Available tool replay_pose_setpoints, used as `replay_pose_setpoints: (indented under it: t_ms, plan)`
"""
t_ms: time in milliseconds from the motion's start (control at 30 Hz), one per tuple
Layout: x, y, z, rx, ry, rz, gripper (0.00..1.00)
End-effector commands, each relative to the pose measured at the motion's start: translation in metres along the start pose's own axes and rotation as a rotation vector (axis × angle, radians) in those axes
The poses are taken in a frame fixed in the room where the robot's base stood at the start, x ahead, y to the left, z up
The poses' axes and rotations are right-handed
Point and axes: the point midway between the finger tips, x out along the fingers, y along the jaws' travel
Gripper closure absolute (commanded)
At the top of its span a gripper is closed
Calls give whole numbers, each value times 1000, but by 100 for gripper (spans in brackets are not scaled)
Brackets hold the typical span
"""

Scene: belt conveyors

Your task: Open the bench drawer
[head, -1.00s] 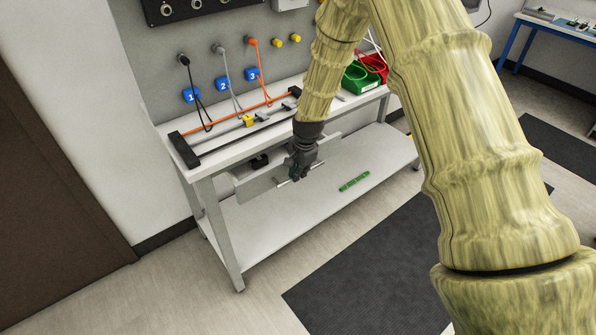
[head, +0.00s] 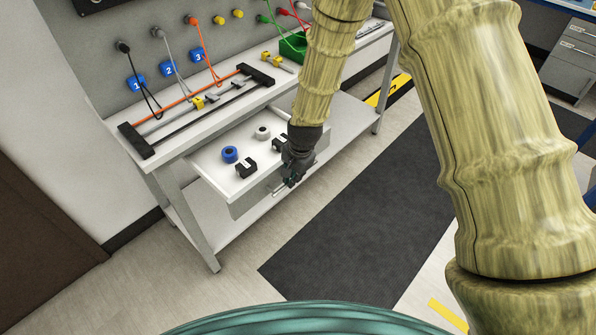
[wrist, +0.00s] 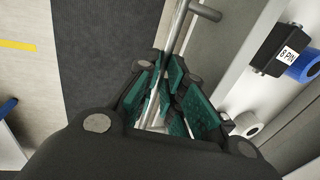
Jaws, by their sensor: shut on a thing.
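The white bench drawer (head: 248,203) stands well out from under the bench top, and its inside shows. My gripper (head: 290,182) is at the drawer's front face, shut on the drawer handle. In the wrist view, the metal handle bar (wrist: 181,24) runs between the green-padded fingers of my gripper (wrist: 165,102). The drawer holds a blue roll (head: 229,154), a white roll (head: 262,132) and two black blocks (head: 246,169). One block is labelled "8 PIN" (wrist: 284,48) in the wrist view. My gripper hides part of the drawer's right end.
The bench top (head: 190,143) carries a rail fixture, coloured cables and a green bin (head: 293,46). A lower shelf (head: 345,118) runs beneath. A dark mat (head: 345,215) and clear floor lie in front. A grey cabinet (head: 572,62) stands at the far right.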

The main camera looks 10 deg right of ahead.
Motion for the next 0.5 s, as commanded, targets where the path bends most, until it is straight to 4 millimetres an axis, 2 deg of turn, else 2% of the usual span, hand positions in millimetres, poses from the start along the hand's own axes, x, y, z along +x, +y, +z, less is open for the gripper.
replay_pose_setpoints:
  t_ms: [333, 367, 400, 467, 500]
  plan:
    - [-1, 0, 0, -2, 1, -1, 100]
    - [-1, 0, 0, -2, 1, -1, 88]
    - [-1, 0, 0, -2, 1, -1, 81]
    - [-1, 1, 0, -2, 1, -1, 70]
    - [-1, 1, 0, -1, 1, -1, 68]
